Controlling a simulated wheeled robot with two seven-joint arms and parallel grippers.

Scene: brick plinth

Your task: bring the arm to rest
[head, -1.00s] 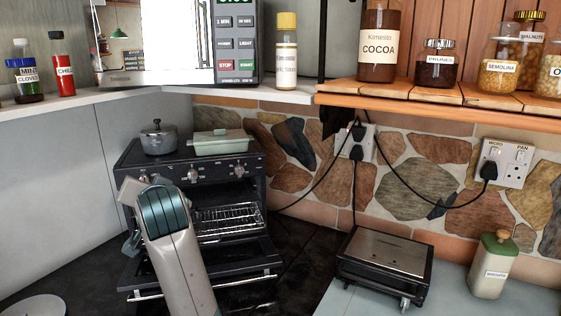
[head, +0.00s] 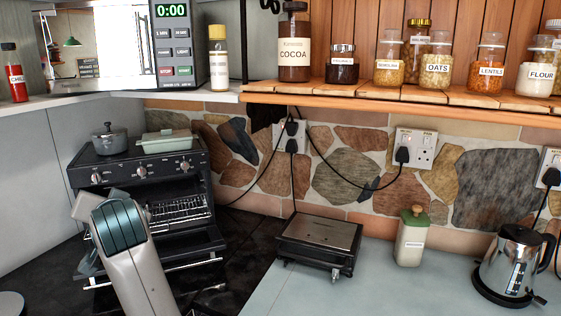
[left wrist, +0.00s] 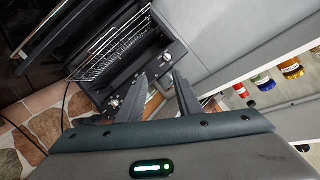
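My left arm (head: 135,265) reaches up from the bottom of the head view, in front of the oven (head: 150,165). It covers part of the oven's left side and its lowered door. My left gripper is mostly hidden behind the arm there. In the left wrist view its two dark fingers (left wrist: 157,82) stand apart with nothing seen between them, so it is open. The oven front and its wire rack (left wrist: 115,45) lie beyond the fingers. I cannot tell the exact gap to the oven. My right gripper is in neither view.
A grey pot (head: 110,140) and a green dish (head: 167,142) stand on the oven. A toaster-like appliance (head: 320,240), a green-lidded canister (head: 411,240) and a kettle (head: 508,262) stand on the right counter. A shelf (head: 400,93) with several jars runs above. The counter's front is clear.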

